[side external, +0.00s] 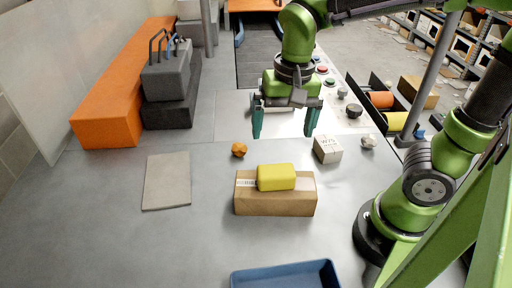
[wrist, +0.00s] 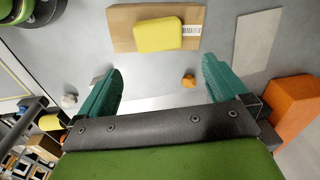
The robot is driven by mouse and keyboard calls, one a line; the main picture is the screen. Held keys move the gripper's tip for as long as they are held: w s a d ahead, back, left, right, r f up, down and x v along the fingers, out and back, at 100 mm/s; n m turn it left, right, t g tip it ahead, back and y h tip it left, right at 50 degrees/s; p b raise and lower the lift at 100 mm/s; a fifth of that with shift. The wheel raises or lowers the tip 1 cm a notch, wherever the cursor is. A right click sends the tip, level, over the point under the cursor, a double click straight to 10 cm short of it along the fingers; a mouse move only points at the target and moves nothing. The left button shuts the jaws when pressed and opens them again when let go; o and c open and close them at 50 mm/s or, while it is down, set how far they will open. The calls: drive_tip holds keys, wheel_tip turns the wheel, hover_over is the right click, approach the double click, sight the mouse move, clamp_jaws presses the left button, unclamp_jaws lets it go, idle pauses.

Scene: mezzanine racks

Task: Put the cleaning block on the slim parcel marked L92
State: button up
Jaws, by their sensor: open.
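The yellow cleaning block (side external: 276,177) rests on top of a long, low brown cardboard parcel (side external: 275,205). In the wrist view the block (wrist: 158,34) lies across the middle of the parcel (wrist: 122,25). A white label with bars shows at one end of the parcel; I cannot read L92 on it. My gripper (side external: 283,134) is open and empty, behind and above the block and parcel in the side view. Its two teal fingers are spread wide and touch neither. In the wrist view the gripper (wrist: 161,64) has the block ahead between and beyond its fingertips.
An orange lump (side external: 239,149), a small marked box (side external: 328,149) and a pale lump (side external: 368,142) lie near the parcel. A flat grey board (side external: 167,181) lies left. A blue tray (side external: 286,275) stands in front. Grey table is clear between them.

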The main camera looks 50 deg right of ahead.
drive_tip(key=s+d+r+n+t+y, duration=0.1)
drive_tip(key=s+d+r+n+t, duration=0.1)
drive_tip(key=t, duration=0.4)
drive_tip(key=shift+s+d+r+n, duration=0.4)
drive_tip(key=shift+d+r+n, duration=0.4)
drive_tip(key=shift+d+n, duration=0.45)
